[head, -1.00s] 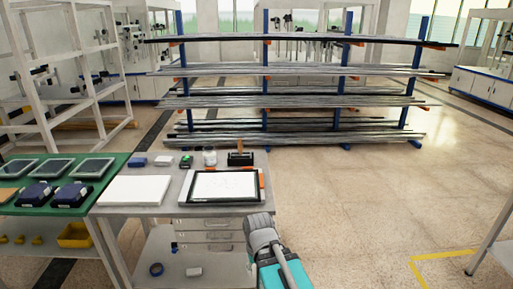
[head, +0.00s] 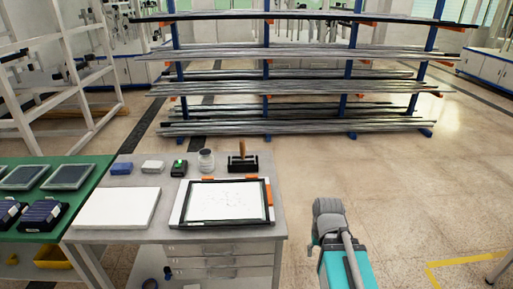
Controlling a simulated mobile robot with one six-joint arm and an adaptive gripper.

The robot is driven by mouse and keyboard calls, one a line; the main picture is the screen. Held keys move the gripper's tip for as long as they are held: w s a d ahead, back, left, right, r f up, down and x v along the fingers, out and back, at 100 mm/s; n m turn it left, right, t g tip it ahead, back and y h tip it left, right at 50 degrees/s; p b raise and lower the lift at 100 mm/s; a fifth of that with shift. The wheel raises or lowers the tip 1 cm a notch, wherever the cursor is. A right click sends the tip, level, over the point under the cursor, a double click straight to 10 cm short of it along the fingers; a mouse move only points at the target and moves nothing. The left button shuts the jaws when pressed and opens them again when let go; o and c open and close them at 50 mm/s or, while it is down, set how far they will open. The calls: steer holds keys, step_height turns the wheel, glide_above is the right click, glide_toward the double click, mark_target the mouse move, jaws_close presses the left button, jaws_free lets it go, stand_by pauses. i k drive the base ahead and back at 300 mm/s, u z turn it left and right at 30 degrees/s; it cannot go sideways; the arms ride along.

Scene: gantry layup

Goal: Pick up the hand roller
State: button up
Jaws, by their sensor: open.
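What looks like the hand roller (head: 242,162), a dark block-shaped item with an upright brown handle, stands at the back right of the grey workbench (head: 145,233). Its underside and roller part are too small to make out. Part of my own arm shows at the lower right, over the floor to the right of the bench and well apart from the roller. My gripper's fingers do not show.
A black-framed board (head: 222,202) lies in front of the roller, with orange pieces at its edge. A jar (head: 206,161), a small dark-green device (head: 179,167) and a white slab (head: 117,208) share the bench. A rack (head: 300,85) stands behind.

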mark_target(242, 143)
steer(key=u, duration=0.2)
steer(key=i, duration=1.3)
steer(key=u, duration=0.75)
